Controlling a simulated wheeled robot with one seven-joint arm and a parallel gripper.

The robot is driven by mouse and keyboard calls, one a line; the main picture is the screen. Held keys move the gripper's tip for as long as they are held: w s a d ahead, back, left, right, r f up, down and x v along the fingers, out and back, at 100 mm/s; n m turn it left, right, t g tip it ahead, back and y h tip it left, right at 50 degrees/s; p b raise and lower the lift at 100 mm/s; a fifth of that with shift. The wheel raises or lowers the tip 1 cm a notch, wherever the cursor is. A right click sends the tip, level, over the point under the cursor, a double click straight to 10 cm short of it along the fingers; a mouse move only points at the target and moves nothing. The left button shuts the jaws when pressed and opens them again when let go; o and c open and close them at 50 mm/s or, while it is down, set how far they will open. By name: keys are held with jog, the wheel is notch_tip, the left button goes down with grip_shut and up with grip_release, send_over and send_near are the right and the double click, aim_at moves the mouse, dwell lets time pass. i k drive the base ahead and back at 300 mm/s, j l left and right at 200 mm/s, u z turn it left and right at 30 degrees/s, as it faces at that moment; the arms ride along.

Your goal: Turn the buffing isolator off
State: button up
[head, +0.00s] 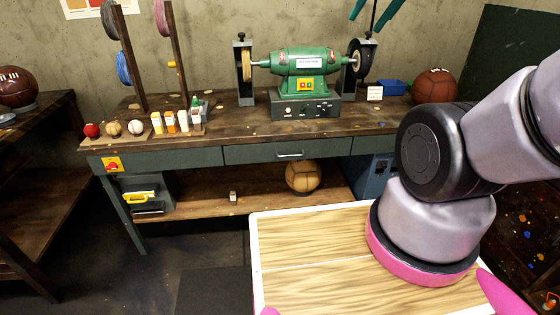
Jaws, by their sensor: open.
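A yellow plate with a red knob (113,164), which looks like the isolator, is on the front left of the workbench, below the top's edge. It is too small to tell its setting. The green buffing machine (305,62) stands at the back of the bench, with a yellow and red switch plate on its front and a wheel at each end. My gripper (374,20) shows only as two teal fingers at the top edge, apart and empty, above and right of the machine and far from the red knob. The rest of it is out of view.
The workbench (225,135) carries small balls and bottles at left, spool posts, a blue bin (391,87) and a brown ball (434,86) at right. A tan ball (303,176) lies on the lower shelf. Another bench (40,185) stands at left; open floor lies between.

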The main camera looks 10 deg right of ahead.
aim_at(112, 166)
jog(key=k+j, duration=0.1)
jog(key=k, duration=0.25)
jog(key=u, duration=1.25)
jog(key=i+z, duration=0.15)
jog(key=i, duration=0.25)
